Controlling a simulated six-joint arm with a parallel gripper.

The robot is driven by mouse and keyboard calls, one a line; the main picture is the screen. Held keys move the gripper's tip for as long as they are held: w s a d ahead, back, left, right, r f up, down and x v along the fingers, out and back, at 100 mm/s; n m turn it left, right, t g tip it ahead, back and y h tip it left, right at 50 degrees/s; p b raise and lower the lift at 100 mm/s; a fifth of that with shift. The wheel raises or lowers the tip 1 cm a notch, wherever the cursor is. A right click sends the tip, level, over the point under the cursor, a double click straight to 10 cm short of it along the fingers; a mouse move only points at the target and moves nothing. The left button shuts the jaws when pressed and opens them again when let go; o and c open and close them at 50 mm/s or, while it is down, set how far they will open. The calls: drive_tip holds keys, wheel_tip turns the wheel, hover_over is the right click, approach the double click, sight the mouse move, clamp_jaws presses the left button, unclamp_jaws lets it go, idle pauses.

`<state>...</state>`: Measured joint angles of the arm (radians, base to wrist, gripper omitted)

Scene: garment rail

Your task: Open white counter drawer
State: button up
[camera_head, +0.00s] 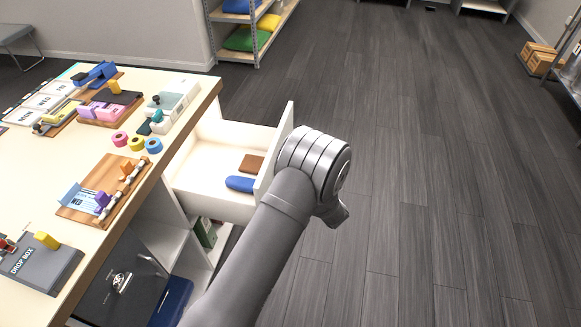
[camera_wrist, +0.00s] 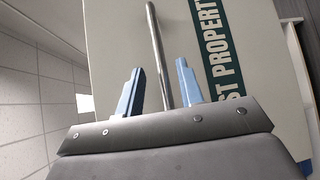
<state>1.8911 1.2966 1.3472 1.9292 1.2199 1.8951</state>
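The white counter drawer (camera_head: 212,190) stands pulled out from the counter in the head view, its inside showing. A blue object (camera_head: 240,184) and a brown object (camera_head: 252,163) lie in it. In the wrist view, its pale front (camera_wrist: 270,30) has a green label reading "ST PROPERT", cut off. A metal bar handle (camera_wrist: 155,30) runs between the two blue fingers of my gripper (camera_wrist: 159,66). The fingers are apart, with gaps to the bar on both sides. In the head view my arm hides the fingers and handle.
The counter top (camera_head: 30,190) holds tape rolls, a drop box (camera_head: 40,265) and small trays. A dark safe-like box (camera_head: 120,285) sits beneath. A shelf rack (camera_head: 245,45) stands behind. The floor (camera_head: 430,170) to the right is clear.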

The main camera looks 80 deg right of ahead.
drive_tip(key=v, duration=1.2)
drive_tip(key=shift+s+a, duration=0.2)
drive_tip(key=x, duration=1.7)
drive_tip(key=shift+w+d, duration=0.1)
drive_tip(key=shift+w, duration=0.1)
drive_tip(key=v, duration=1.7)
drive_tip(key=shift+s, duration=0.2)
drive_tip(key=shift+r, duration=0.1)
